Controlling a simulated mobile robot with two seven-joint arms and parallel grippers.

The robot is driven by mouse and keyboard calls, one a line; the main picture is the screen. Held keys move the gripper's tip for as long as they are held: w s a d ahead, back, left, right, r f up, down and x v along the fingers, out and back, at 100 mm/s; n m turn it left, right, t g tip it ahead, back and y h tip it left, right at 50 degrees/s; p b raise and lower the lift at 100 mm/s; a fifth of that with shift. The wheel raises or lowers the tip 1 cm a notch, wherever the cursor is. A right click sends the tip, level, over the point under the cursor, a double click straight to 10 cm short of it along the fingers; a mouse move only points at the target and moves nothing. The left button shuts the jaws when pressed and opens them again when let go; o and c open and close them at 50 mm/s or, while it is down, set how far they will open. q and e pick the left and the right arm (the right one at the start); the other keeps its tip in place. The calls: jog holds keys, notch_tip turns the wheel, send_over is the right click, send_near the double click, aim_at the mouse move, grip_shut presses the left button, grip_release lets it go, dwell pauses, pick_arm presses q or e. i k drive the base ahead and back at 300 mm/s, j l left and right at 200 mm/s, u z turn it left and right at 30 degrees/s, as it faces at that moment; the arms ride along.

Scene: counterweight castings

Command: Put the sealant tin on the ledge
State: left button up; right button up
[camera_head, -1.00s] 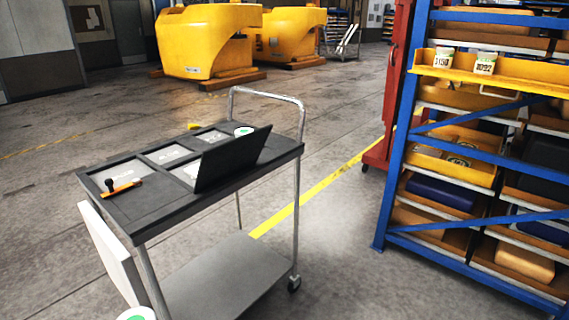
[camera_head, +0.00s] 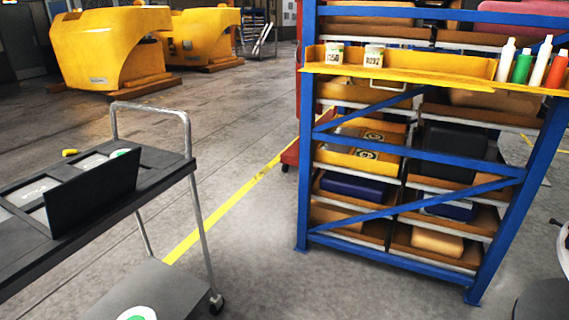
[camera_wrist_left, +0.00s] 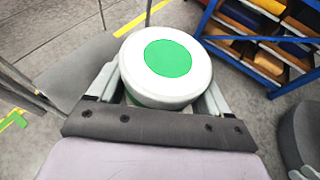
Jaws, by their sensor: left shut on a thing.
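My left gripper (camera_wrist_left: 160,92) is shut on a white round tin (camera_wrist_left: 167,60) with a green disc on its lid, one finger on each side. This tin also shows at the bottom edge of the head view (camera_head: 137,315), mostly cut off; its side label is hidden. The yellow ledge (camera_head: 440,72) runs along the front of the blue rack, ahead and to the right of the held tin. Two white labelled tins stand at its left part, one at the left (camera_head: 335,54) and one beside it (camera_head: 373,57). My right gripper is not in view.
Several bottles (camera_head: 523,66) stand at the ledge's right end. Between them and the tins the ledge is bare. A dark-topped cart (camera_head: 165,172) with a metal handle stands at left, carrying an upright black panel (camera_head: 95,190) and another green-topped tin (camera_head: 121,153). Open floor separates cart and rack.

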aim_at(460, 76)
jog(key=i+l+z, duration=0.35)
jog(key=i+l, duration=1.25)
jog(key=l+z, duration=0.05)
